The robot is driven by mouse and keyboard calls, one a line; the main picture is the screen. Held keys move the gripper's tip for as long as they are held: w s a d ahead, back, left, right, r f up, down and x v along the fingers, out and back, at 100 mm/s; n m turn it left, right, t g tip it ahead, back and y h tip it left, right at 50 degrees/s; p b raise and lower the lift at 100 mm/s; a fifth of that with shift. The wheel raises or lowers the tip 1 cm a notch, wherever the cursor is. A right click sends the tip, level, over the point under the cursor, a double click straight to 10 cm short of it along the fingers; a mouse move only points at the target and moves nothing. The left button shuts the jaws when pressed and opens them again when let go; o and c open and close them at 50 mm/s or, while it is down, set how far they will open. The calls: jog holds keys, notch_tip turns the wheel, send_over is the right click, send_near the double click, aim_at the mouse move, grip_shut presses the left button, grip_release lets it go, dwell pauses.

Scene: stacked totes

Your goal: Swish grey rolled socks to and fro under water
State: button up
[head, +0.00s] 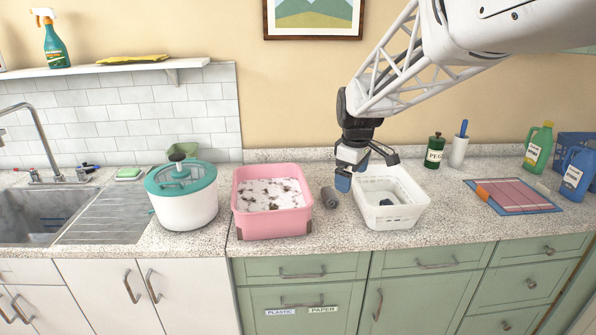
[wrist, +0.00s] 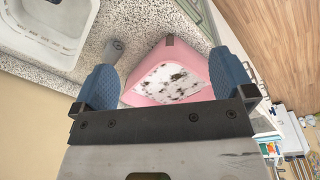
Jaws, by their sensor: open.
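The grey rolled socks (head: 329,197) lie on the counter between the pink tub (head: 272,226) and the white tote (head: 395,217). They also show in the wrist view (wrist: 115,50), ahead of the left finger and clear of it. The pink tub holds a white surface scattered with dark specks; whether this is foam on water I cannot tell. It shows in the wrist view too (wrist: 172,56). My gripper (head: 364,171) is open and empty, above the counter near the back left of the white tote. Its blue finger pads are spread wide in the wrist view (wrist: 168,75).
A small dark blue item (head: 387,202) lies in the white tote. A teal-lidded white spinner (head: 183,207) stands left of the pink tub, near the sink (head: 40,218). A green canister (head: 434,151), a striped mat (head: 513,195) and bottles stand to the right.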

jog(key=w+f+n, duration=0.2)
jog(key=w+f, duration=0.1)
jog(key=w, duration=0.4)
jog(key=w+f+n, duration=0.2)
jog(key=w+f, duration=0.1)
jog(key=w, duration=0.3)
jog(key=n+g, duration=0.1)
jog(key=n, duration=0.3)
send_over(330, 190)
jog(key=f, duration=0.8)
jog(key=shift+s+f, duration=0.25)
jog(key=shift+w+f, duration=0.25)
jog(key=shift+f, duration=1.3)
jog(key=shift+s+f, duration=0.1)
jog(key=shift+f, duration=2.5)
jog(key=shift+c, duration=0.2)
